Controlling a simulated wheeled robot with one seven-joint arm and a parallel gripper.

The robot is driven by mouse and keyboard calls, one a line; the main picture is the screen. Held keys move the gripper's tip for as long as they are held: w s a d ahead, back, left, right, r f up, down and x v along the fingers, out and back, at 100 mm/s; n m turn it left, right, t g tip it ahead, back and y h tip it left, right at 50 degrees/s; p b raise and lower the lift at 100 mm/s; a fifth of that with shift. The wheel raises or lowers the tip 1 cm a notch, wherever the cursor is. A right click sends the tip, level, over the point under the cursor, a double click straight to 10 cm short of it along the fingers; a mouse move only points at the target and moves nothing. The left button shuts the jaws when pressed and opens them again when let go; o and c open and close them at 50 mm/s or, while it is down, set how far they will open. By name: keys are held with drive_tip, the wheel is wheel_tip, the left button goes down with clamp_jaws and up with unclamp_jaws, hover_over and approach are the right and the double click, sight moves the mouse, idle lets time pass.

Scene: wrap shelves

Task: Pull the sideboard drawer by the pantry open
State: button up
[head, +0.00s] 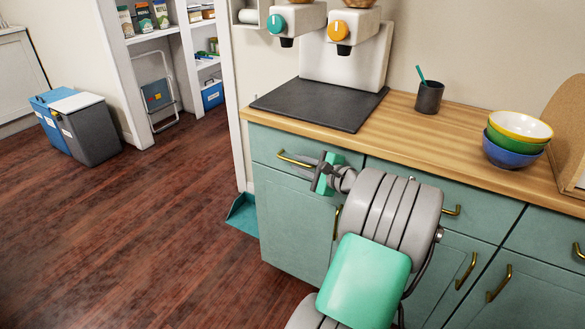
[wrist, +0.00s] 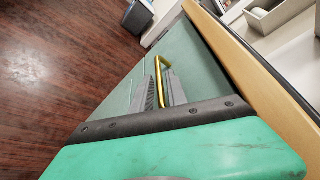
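The sideboard drawer (head: 265,143) nearest the pantry has a teal front and looks flush with the cabinet. Its brass handle (head: 291,160) shows to the left of my gripper (head: 322,172) in the head view. In the wrist view, the brass handle (wrist: 162,66) runs between the two grey fingers of my gripper (wrist: 163,84). The fingertips are partly hidden by my gripper body in the head view, and my arm covers part of the cabinet.
The wooden countertop (head: 420,130) holds a dark mat (head: 315,105), a dark cup (head: 429,97) and stacked bowls (head: 516,140). A teal dustpan-like object (head: 243,214) lies by the sideboard's left end. Bins (head: 80,125) stand near the pantry. The wooden floor in front is clear.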

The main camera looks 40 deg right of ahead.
sight(296, 162)
drive_tip(key=x, duration=0.4)
drive_tip(key=shift+b, duration=0.3)
drive_tip(key=shift+s, duration=0.1)
clamp_jaws()
idle(1.0)
